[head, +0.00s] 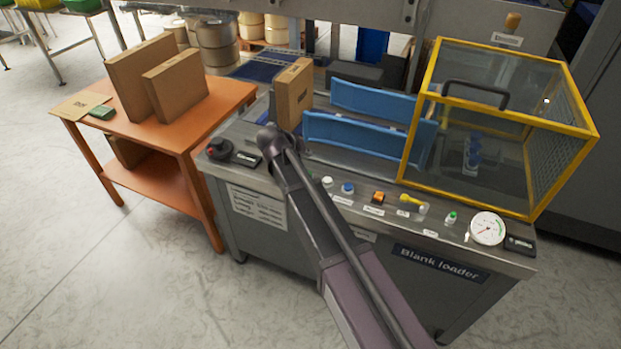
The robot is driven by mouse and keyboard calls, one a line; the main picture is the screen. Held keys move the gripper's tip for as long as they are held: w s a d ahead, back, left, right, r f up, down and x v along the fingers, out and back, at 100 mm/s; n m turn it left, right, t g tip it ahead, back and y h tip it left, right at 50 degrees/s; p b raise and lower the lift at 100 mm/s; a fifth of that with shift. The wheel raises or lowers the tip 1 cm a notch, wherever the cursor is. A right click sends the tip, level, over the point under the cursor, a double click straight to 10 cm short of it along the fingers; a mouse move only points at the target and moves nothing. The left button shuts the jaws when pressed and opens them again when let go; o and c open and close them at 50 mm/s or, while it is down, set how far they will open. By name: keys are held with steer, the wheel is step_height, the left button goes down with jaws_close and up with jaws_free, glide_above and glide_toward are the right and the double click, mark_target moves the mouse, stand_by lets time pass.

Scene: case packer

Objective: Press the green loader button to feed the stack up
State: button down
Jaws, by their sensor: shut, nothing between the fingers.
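The green button (450,217) stands on the front control strip of the grey blank loader (470,247), near its right end. It is just left of the round white gauge and in plain sight. My arm (325,235) reaches from the bottom edge up over the loader's left half, ending in a dark rounded joint (270,138). No gripper fingers can be made out. The arm in view is well left of the green button and does not cover it.
White (327,182) and blue (347,188) buttons, an orange switch (378,197) and a yellow lever (409,199) share the strip. A yellow-framed guard (568,105) rises behind the green button. An orange table (222,97) with cartons (140,75) stands left.

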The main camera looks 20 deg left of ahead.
steer(key=shift+f+b, duration=2.55)
steer(key=shift+f, duration=0.35)
steer(key=shift+f, duration=0.2)
steer(key=shift+f+b, duration=0.25)
steer(key=shift+b, duration=0.2)
